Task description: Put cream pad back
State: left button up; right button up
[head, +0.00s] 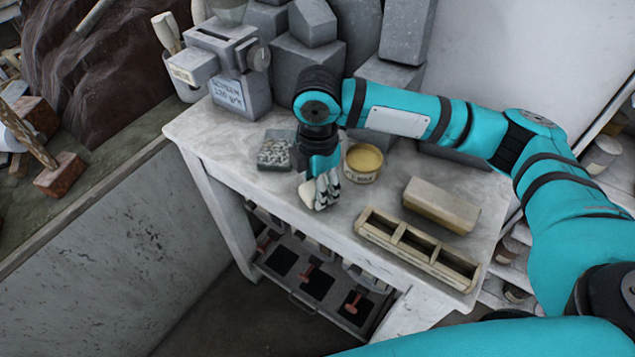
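My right arm reaches in from the right over the white table. Its gripper (320,192) points down close to the tabletop, left of the round cream tub (362,164). The tub has a yellowish top. A beige block (441,204) lies on the right of the table. In front of it is a long cream holder (416,249) with three compartments that look empty. I cannot make out for certain which thing is the cream pad. My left gripper is out of view.
A tray of small grey pieces (274,154) sits left of the gripper. Grey blocks (306,66) and a boxy grey device (229,66) fill the table's back. A lower shelf (318,284) holds red-handled tools. The front left tabletop is clear.

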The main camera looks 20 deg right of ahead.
jog(key=shift+f, duration=0.1)
jog(key=o, duration=1.2)
jog(key=shift+o, duration=0.2)
notch_tip(320, 180, up, 12)
jog(key=b, duration=0.2)
